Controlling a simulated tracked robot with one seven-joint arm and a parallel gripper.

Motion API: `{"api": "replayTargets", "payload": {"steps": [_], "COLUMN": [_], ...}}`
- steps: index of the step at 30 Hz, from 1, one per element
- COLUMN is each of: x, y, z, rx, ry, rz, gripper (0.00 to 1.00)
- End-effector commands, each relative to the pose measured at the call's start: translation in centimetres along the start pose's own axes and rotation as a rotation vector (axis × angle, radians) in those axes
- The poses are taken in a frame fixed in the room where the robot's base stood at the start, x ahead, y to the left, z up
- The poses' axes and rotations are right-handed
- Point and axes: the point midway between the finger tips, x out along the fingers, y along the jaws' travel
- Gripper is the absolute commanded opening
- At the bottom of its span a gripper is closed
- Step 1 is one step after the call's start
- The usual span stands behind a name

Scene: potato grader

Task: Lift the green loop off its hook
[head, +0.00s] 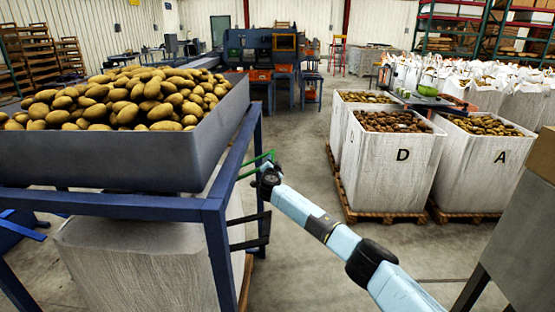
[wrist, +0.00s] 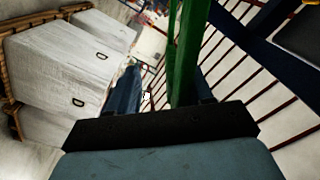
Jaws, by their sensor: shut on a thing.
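The green loop (head: 256,160) shows as thin green bars beside the blue stand, at the end of my arm. My gripper (head: 267,174) is at the loop's right end and is shut on it. In the wrist view the green loop (wrist: 186,55) rises as thick upright bars from behind the dark edge of my gripper (wrist: 185,103). My gripper's fingertips are mostly hidden there. I cannot make out the loop's hook or tell whether the loop touches it.
The blue stand (head: 215,235) holds a grey bin (head: 110,158) full of potatoes. Dark bars (head: 252,243) stick out from its leg below the loop. White crates marked D (head: 385,178) and A (head: 485,175) stand on pallets at the right. The floor between is clear.

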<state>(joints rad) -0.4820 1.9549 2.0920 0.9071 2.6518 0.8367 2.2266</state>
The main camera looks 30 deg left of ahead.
Motion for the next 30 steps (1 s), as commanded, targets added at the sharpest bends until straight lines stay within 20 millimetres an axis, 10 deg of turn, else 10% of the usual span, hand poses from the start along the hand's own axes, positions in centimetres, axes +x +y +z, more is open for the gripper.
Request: {"api": "replayTargets", "payload": {"steps": [5, 30], "x": [-1.5, -11.9], "y": [-1.3, -4.5], "z": [-3.8, -9.2], "rx": [0.008, 0.004], "ry": [0.026, 0.012], "rz": [0.0, 0.001], "gripper": [0.4, 0.4]}}
